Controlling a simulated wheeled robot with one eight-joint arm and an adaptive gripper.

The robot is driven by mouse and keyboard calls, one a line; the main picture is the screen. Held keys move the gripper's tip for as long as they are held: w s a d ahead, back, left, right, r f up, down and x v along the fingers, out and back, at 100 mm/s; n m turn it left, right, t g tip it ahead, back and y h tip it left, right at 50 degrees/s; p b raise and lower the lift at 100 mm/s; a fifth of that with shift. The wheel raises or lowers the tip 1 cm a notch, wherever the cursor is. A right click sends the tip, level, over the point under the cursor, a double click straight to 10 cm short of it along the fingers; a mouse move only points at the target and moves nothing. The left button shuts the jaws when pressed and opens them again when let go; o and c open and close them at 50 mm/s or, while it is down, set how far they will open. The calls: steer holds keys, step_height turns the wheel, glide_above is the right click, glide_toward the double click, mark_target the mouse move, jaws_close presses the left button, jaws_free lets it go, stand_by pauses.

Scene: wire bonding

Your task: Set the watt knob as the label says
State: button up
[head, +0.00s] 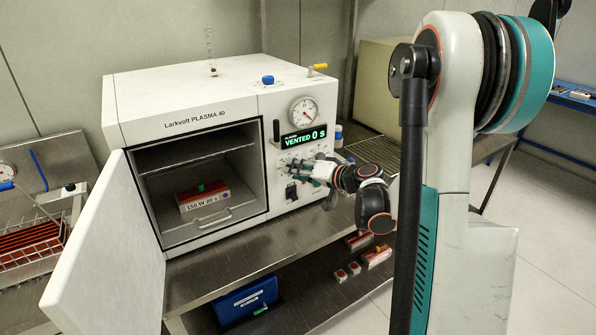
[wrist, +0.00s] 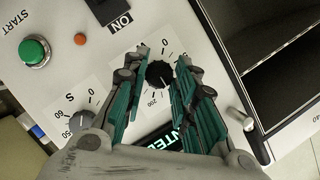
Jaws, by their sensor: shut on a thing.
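The watt knob (wrist: 159,74) is a round black dial on the white machine front, with a scale marked 0 and 200 beside it. My gripper (wrist: 161,72) has its teal fingers closed on either side of this knob. In the head view my gripper (head: 300,170) reaches the control panel under the display and hides the knob there. I cannot surely read the pointer's setting. The label (head: 205,200) reads "150 W 20 s" on the front of a red-and-white carrier inside the open chamber.
The seconds knob (wrist: 82,121), green START button (wrist: 34,50), orange lamp (wrist: 81,39) and ON switch (wrist: 108,9) are near. The display (head: 303,137) reads "VENTED 0 S". The chamber door (head: 100,245) stands open at left. Small red-and-white parts (head: 377,257) lie on the lower shelf.

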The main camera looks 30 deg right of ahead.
steer(key=o, duration=1.1)
steer(key=shift+c, duration=0.2)
steer(key=v, duration=1.2)
steer(key=shift+f, duration=0.1)
